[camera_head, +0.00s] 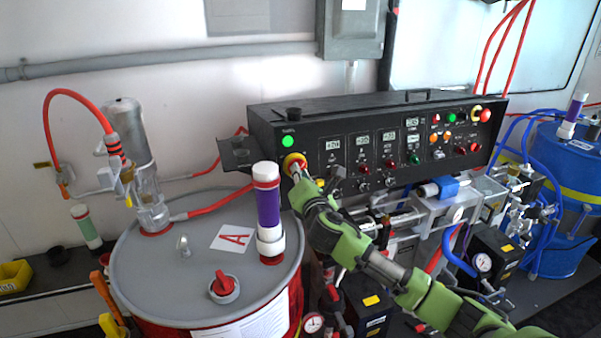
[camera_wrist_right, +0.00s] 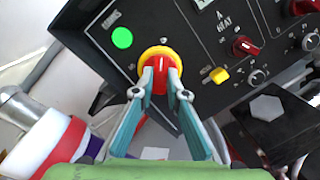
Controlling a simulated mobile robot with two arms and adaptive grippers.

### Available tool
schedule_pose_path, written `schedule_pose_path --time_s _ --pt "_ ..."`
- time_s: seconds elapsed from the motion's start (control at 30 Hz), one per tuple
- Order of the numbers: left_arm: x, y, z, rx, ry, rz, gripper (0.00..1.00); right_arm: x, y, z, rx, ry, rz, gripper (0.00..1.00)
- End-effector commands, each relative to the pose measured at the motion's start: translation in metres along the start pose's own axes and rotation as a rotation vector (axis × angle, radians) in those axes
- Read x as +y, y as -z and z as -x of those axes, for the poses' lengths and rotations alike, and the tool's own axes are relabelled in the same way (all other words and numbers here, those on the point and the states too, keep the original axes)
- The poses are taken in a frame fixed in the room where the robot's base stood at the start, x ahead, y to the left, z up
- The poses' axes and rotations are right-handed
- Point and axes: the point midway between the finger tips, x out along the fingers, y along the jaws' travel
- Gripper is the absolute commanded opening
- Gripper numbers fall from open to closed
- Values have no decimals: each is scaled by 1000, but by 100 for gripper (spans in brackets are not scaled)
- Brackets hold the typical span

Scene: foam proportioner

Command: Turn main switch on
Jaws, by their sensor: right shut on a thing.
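The main switch is a red knob on a yellow round base (camera_head: 293,161) at the left end of the black control panel (camera_head: 340,125). A lit green lamp (camera_head: 288,141) is just above it. My right gripper (camera_head: 297,172) is at the switch. In the right wrist view, the two fingers of my right gripper (camera_wrist_right: 161,84) are shut on the red knob (camera_wrist_right: 159,75), one on each side. The green lamp (camera_wrist_right: 122,38) shows at upper left there. The knob's grip stands about upright in that view. My left gripper is not in view.
A grey-topped drum (camera_head: 150,270) marked A stands at the left front, with a purple-and-white cylinder (camera_head: 268,210) on it. Valves, gauges and hoses sit below the panel. A blue drum (camera_head: 560,160) is at the right. A yellow button (camera_wrist_right: 219,75) is close beside the gripper.

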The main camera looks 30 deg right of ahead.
Motion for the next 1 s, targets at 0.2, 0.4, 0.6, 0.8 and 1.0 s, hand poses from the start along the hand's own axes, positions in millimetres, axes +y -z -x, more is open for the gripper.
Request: schedule_pose_path --time_s 0.2,0.4,0.6,0.8,1.0 --pt "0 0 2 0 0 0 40 0 0 0 1 10 -52 0" --pt "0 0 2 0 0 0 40 0 0 0 0 12 -63 0" --pt "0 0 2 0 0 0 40 0 0 0 0 12 -63 0" --pt "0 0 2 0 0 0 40 0 0 0 0 11 -62 20" --pt "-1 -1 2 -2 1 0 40 0 0 0 0 11 -60 20"
